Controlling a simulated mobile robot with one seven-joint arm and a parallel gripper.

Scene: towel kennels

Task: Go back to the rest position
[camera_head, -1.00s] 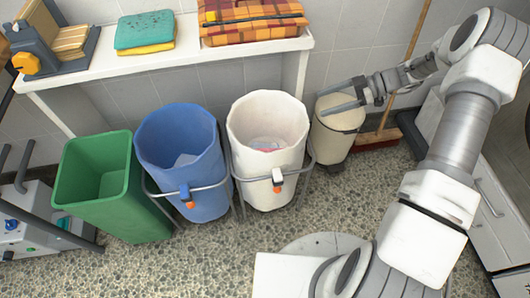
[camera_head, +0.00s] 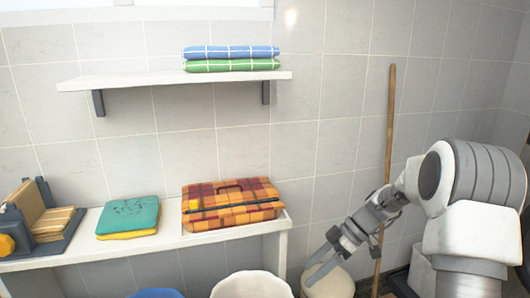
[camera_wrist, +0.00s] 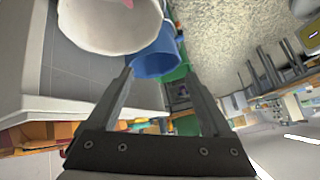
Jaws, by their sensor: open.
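My gripper (camera_head: 318,268) is at the right in the head view, at the end of my raised arm. It is open and empty, near the top of a cream bin (camera_head: 334,284). In the wrist view my gripper (camera_wrist: 166,88) shows two dark fingers spread apart with nothing between them. Beyond the fingertips are a white bin (camera_wrist: 110,45) and a blue bin (camera_wrist: 158,62).
A white shelf (camera_head: 170,80) holds folded blue and green towels (camera_head: 232,58). A lower shelf (camera_head: 100,252) carries a teal towel (camera_head: 130,215) and an orange plaid box (camera_head: 230,208). A wooden broom handle (camera_head: 388,130) leans on the wall beside my arm.

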